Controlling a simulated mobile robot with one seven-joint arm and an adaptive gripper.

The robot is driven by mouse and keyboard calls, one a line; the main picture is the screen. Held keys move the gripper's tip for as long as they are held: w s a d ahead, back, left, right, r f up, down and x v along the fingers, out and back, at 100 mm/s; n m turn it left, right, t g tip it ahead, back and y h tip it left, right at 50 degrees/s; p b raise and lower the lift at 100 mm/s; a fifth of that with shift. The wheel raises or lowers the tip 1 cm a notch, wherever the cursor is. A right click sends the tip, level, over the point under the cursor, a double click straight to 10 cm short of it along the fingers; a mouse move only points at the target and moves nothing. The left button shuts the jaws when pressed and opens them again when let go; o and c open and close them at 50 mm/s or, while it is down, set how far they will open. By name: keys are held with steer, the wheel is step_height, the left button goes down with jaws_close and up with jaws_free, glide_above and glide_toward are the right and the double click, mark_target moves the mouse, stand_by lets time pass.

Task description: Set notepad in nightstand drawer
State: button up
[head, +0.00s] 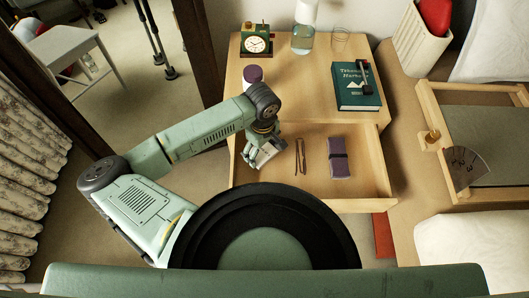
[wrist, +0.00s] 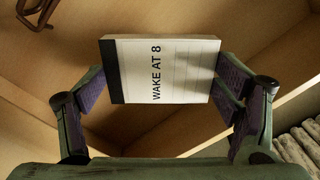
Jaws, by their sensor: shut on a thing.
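A white notepad with a black top band and the words "WAKE AT 8" (wrist: 165,72) is held between the two fingers of my gripper (wrist: 162,88). In the head view the gripper (head: 266,143) and the notepad (head: 262,155) are over the left part of the open nightstand drawer (head: 365,204). The drawer's wooden floor and walls show around the notepad in the wrist view. I cannot tell exactly how far above the drawer floor the notepad is. The nightstand (head: 300,84) stands behind, with the drawer pulled out toward me.
Inside the drawer lie folded glasses (head: 299,156) and a purple case with a dark band (head: 339,158). On top stand a clock (head: 257,43), a bottle (head: 303,35), a glass (head: 340,38), a purple-lidded jar (head: 252,76) and a green book (head: 357,88). A bed tray (head: 431,110) is right.

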mark_target(263, 151)
steer(key=shift+f, duration=1.9)
steer(key=shift+f, duration=0.1)
steer(key=shift+f, duration=0.1)
steer(key=o, duration=1.1)
